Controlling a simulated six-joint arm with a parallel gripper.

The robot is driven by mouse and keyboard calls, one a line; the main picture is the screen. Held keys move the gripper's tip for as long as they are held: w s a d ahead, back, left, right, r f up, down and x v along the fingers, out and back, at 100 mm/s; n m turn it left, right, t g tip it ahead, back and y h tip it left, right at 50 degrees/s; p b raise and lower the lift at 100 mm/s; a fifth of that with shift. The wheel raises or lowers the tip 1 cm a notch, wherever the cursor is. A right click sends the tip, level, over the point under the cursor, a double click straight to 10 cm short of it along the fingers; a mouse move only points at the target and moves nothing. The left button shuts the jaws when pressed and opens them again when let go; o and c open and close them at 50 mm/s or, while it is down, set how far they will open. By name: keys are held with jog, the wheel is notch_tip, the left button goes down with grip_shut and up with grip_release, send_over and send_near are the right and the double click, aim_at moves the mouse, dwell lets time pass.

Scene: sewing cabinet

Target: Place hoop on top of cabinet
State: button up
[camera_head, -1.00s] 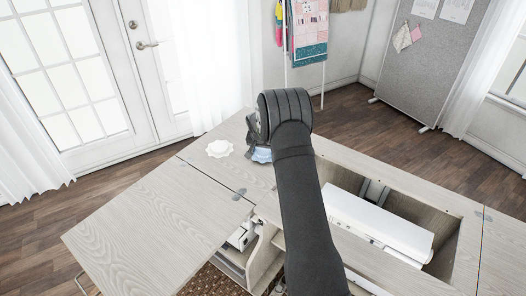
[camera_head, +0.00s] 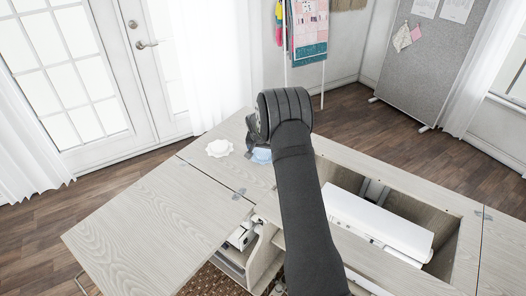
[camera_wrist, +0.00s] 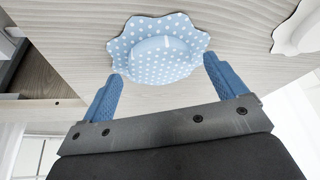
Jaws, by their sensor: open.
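A light-blue, white-dotted piece with a wavy rim and raised middle (camera_wrist: 158,50) lies on the wooden cabinet top (camera_head: 146,218). It shows in the head view (camera_head: 261,156), partly hidden by my wrist. My gripper (camera_wrist: 163,72) is open and empty. Its two blue fingers straddle the near edge of the dotted piece in the wrist view; I cannot tell whether they touch it. A similar white wavy piece (camera_head: 219,148) lies to its left in the head view. No plain ring-shaped hoop shows, so I cannot tell which piece is the hoop.
A white box-like body (camera_head: 378,222) sits in the cabinet's open recess at right. Open shelves with a small white machine (camera_head: 241,236) lie below. The left leaf is bare. A grey board (camera_head: 432,62) and a hanging rack (camera_head: 308,35) stand behind.

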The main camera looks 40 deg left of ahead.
jog(key=v, duration=1.1)
jog(key=shift+r, duration=0.2)
jog(key=shift+f, duration=0.15)
jog(key=x, duration=1.1)
jog(key=shift+w+f, duration=0.1)
jog(key=shift+f, duration=0.2)
jog(key=shift+w+a+r, duration=0.1)
jog(key=shift+r, duration=1.1)
jog(key=shift+f, duration=0.1)
